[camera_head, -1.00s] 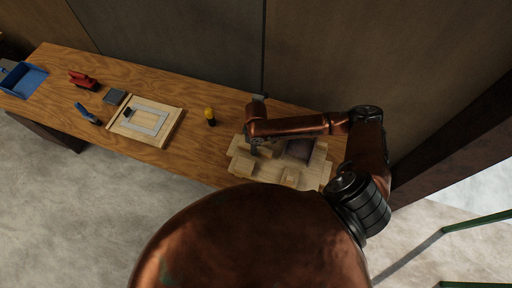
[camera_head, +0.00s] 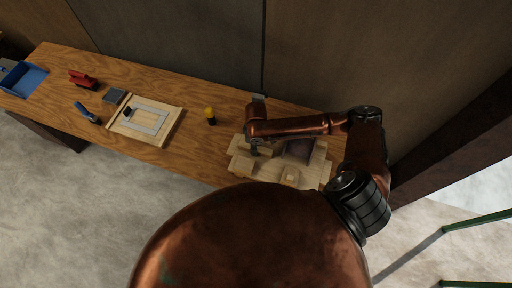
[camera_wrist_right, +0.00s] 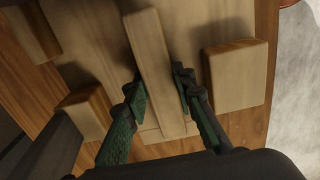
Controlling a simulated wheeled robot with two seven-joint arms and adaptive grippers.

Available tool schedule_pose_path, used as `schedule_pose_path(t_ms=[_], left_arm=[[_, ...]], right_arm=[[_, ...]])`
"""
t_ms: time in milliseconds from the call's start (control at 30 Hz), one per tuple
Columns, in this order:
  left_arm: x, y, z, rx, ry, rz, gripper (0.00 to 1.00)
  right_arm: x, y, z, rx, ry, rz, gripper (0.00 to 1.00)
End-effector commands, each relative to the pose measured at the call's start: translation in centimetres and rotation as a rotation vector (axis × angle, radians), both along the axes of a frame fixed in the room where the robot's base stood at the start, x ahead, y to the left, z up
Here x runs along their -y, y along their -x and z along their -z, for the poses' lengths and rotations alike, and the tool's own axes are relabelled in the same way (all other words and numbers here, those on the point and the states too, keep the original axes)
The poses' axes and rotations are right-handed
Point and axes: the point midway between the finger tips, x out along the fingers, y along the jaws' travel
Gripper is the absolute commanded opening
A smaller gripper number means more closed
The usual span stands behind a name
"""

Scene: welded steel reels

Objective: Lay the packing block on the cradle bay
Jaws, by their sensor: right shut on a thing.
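The packing block (camera_wrist_right: 157,68) is a long, pale wooden bar in the right wrist view. My right gripper (camera_wrist_right: 161,93) has its two green-padded fingers on either side of the bar and is shut on it. The pale wooden cradle (camera_wrist_right: 202,22) lies beneath the bar; whether they touch is unclear. In the head view, the cradle (camera_head: 319,153) is at the right end of the bench, and my right gripper (camera_head: 254,150) points down over its left part. My forearm hides much of the block and cradle there. My left gripper is not in view.
Raised wooden blocks (camera_wrist_right: 236,75) flank the bar on the cradle. A wall stands behind.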

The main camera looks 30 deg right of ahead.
Motion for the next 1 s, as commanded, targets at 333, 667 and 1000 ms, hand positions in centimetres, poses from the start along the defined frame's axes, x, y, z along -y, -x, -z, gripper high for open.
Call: schedule_pose_path(t_ms=[333, 667, 1000], left_arm=[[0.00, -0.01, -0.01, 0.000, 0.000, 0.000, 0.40], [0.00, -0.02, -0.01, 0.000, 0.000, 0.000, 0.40], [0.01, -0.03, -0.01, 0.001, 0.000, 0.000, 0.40]], right_arm=[[-0.02, 0.01, 0.22, 0.000, 0.000, 0.000, 0.00], [-0.01, 0.01, 0.22, 0.000, 0.000, 0.000, 0.44], [0.00, 0.01, 0.23, 0.000, 0.000, 0.000, 0.44]])
